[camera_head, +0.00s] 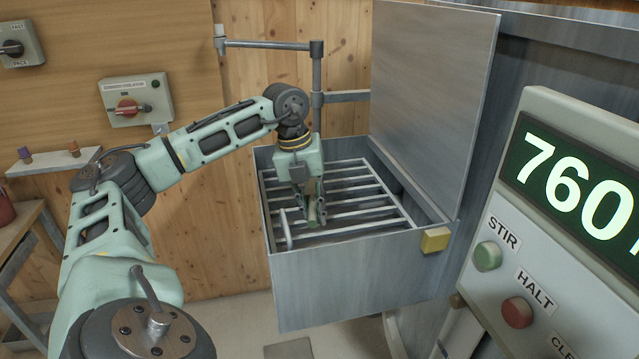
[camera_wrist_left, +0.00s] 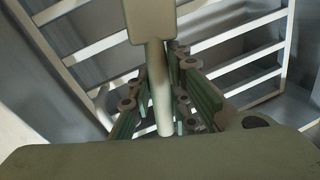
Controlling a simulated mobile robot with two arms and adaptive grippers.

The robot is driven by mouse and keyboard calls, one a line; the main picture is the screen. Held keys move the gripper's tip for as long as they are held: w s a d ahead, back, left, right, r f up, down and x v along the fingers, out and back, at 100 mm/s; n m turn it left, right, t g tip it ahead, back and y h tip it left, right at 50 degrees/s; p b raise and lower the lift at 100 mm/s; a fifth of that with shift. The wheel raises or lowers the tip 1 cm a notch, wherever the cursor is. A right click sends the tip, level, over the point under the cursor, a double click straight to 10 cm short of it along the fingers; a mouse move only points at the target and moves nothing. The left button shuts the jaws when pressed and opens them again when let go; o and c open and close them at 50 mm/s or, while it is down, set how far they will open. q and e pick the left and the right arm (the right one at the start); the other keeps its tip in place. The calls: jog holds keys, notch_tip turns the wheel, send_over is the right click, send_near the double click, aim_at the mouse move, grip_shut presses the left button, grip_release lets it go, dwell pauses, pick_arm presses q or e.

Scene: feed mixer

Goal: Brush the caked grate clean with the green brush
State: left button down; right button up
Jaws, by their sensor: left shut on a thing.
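The grate (camera_head: 365,211) is a row of pale metal bars set in the open top of a grey metal box. Its bars also show in the wrist view (camera_wrist_left: 95,42). I cannot make out caked matter on them. My left gripper (camera_head: 315,205) points down over the grate's left middle part, shut on the green brush (camera_head: 318,216). In the wrist view the brush's pale handle (camera_wrist_left: 158,90) runs between the fingers to a blocky olive head (camera_wrist_left: 150,20) over the bars. The bristles are hidden, so I cannot tell whether they touch. My right gripper is out of view.
The box's lid (camera_head: 430,105) stands open at its right. A yellow block (camera_head: 435,240) sits at the box's front right corner. A control panel (camera_head: 560,230) reading 760 fills the right foreground. A metal pipe frame (camera_head: 317,85) rises behind the box. A wall switch box (camera_head: 137,100) is at left.

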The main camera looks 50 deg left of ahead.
aim_at(340, 217)
pick_arm(q)
jog(key=shift+w+d+r+p, duration=0.2)
jog(key=shift+w+d+p, duration=0.1)
jog(key=shift+w+p, duration=0.35)
jog(key=shift+w+d+f+p, duration=0.2)
jog(key=shift+w+d+p, duration=0.25)
jog(key=shift+w+p, duration=0.3)
jog(key=shift+w+d+r+p, duration=0.15)
jog(key=shift+w+d+p, duration=0.1)
jog(key=shift+w+p, duration=0.15)
jog(key=shift+w+d+f+p, duration=0.15)
jog(key=shift+w+d+p, duration=0.15)
jog(key=shift+w, duration=0.2)
jog(key=shift+w+d+f+p, duration=0.1)
jog(key=shift+w+d+p, duration=0.15)
jog(key=shift+w, duration=0.2)
jog(key=shift+w+d+p, duration=0.35)
jog(key=shift+w+p, duration=0.1)
jog(key=shift+w, duration=0.25)
jog(key=shift+w+d+p, duration=0.3)
jog(key=shift+w+p, duration=0.15)
jog(key=shift+w, duration=0.25)
jog(key=shift+s+r, duration=0.1)
